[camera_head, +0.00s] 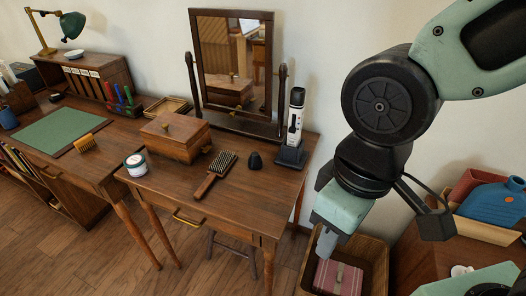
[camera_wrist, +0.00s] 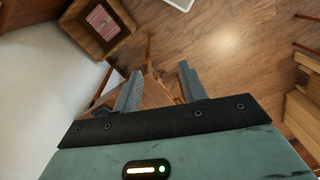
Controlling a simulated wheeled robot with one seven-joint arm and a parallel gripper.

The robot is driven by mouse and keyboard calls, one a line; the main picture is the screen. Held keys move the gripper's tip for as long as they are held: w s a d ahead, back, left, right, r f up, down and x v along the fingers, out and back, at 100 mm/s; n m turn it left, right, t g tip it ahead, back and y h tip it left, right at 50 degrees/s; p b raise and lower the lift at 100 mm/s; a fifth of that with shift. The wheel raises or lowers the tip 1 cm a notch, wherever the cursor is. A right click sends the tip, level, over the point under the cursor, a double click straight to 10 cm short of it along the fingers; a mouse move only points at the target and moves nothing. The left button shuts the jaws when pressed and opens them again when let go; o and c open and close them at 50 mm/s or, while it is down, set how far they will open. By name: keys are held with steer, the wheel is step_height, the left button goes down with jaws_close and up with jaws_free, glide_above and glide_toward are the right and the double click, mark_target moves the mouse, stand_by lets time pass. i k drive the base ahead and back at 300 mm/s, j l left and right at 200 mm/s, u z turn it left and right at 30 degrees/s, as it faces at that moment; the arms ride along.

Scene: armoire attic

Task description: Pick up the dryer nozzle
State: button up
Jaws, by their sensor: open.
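A small black piece, which looks like the dryer nozzle (camera_head: 255,160), stands on the wooden dressing table (camera_head: 225,205), between the hairbrush and the black-and-white device in its stand. My gripper (camera_head: 326,244) is to the right of the table, pointing down, well apart from the nozzle. In the wrist view my gripper (camera_wrist: 158,88) has two grey fingers spread apart with nothing between them. The nozzle cannot be made out in the wrist view.
Near the nozzle are a hairbrush (camera_head: 216,174), a device in a dark stand (camera_head: 293,132), a wooden box (camera_head: 177,136), a jar (camera_head: 136,165) and a tilting mirror (camera_head: 234,60). A wooden bin (camera_head: 374,262) stands on the floor below my gripper. The table's front right is clear.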

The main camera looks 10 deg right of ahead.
mark_target(255, 160)
steer(key=i+j, duration=0.15)
steer(key=j, duration=0.2)
steer(key=i+j+z, duration=0.1)
steer(key=i+j, duration=0.25)
steer(key=j, duration=0.3)
steer(key=i+j+z, duration=0.1)
steer(key=j, duration=0.25)
steer(key=i+j+z, duration=0.1)
steer(key=i+j, duration=0.15)
steer(key=j, duration=0.1)
